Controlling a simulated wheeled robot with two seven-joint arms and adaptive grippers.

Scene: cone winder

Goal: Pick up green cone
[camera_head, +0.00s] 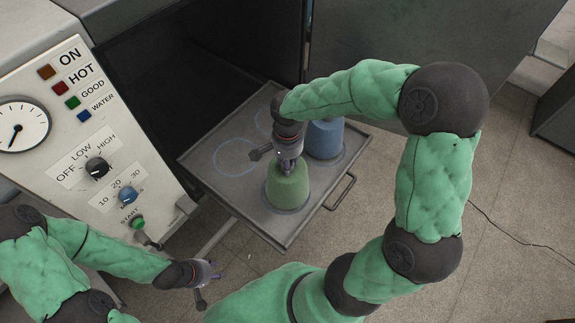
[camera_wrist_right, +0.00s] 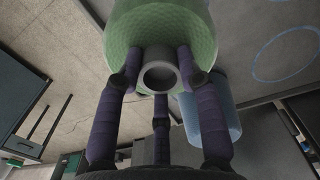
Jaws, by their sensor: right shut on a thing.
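The green cone (camera_head: 288,187) stands upright on the grey tray (camera_head: 276,236), near its front. My right gripper (camera_head: 289,160) comes down on it from above and is shut on its top. In the right wrist view the green cone (camera_wrist_right: 160,30) fills the top middle, and the fingers of the right gripper (camera_wrist_right: 158,75) close around its grey top tube. My left gripper (camera_head: 208,276) hangs empty in front of the control panel, well away from the cone; its fingers look spread apart.
A blue cone (camera_head: 325,138) stands behind the green one on the tray, and shows in the right wrist view (camera_wrist_right: 219,108). Blue circles (camera_head: 236,157) mark bare tray at the left. A control panel (camera_head: 88,135) with knobs and a gauge stands at the left. A handle (camera_head: 340,193) juts from the tray's right edge.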

